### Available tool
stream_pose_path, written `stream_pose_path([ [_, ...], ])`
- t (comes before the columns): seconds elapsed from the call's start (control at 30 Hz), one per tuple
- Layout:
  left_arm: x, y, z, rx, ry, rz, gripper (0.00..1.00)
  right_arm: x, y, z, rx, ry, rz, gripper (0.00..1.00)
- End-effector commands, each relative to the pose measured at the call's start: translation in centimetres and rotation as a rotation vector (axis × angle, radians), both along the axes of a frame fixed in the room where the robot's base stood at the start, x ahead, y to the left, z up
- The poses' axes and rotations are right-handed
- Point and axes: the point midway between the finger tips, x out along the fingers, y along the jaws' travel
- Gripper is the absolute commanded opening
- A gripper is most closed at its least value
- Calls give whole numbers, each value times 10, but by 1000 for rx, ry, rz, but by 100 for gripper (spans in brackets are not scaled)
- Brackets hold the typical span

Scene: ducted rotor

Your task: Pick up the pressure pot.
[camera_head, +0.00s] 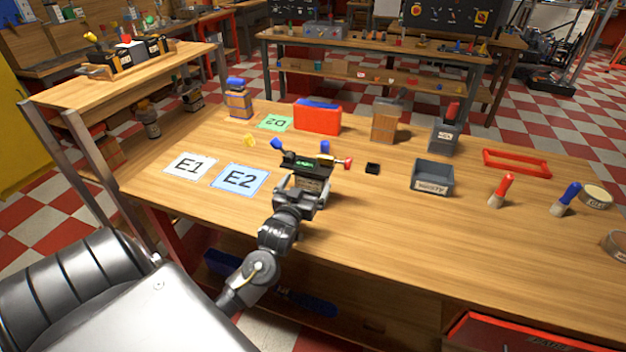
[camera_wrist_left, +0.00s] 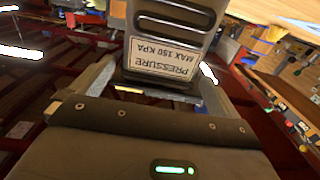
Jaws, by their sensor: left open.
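The pressure pot (camera_head: 306,161) stands on the wooden table near its front edge, with a dark top, blue parts, a red knob at its right and a green display. In the left wrist view the grey pot (camera_wrist_left: 176,30) shows upside down, with a white label reading "PRESSURE MAX 150 KPA". My left gripper (camera_head: 303,190) is at the near side of the pot. In the wrist view its open fingers (camera_wrist_left: 155,85) lie on either side of the labelled part. Whether either finger touches it I cannot tell. My right gripper is not in view.
Cards E1 (camera_head: 189,165) and E2 (camera_head: 240,179) lie left of the pot. A red box (camera_head: 317,118) stands behind it. A small black block (camera_head: 372,168) and a grey bin (camera_head: 433,178) are to its right.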

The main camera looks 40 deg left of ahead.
Motion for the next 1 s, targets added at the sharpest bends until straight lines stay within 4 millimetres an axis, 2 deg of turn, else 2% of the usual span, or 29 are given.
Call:
stream_pose_path([
  [0.1, 3, 1, 0, 1, 1, 0, 100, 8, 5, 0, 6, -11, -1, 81],
  [0.23, 9, 3, 0, 1, 0, 0, 100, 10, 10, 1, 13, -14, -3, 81],
  [0.53, 48, 17, 1, 0, -1, 0, 100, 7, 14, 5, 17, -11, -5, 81],
  [0.83, 53, 19, 0, 1, 0, -1, 100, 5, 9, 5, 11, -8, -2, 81],
  [0.87, 53, 19, 0, 1, 0, -1, 99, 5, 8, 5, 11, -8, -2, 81],
  [1.0, 53, 19, 0, 0, 0, -1, 80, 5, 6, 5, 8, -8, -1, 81],
])
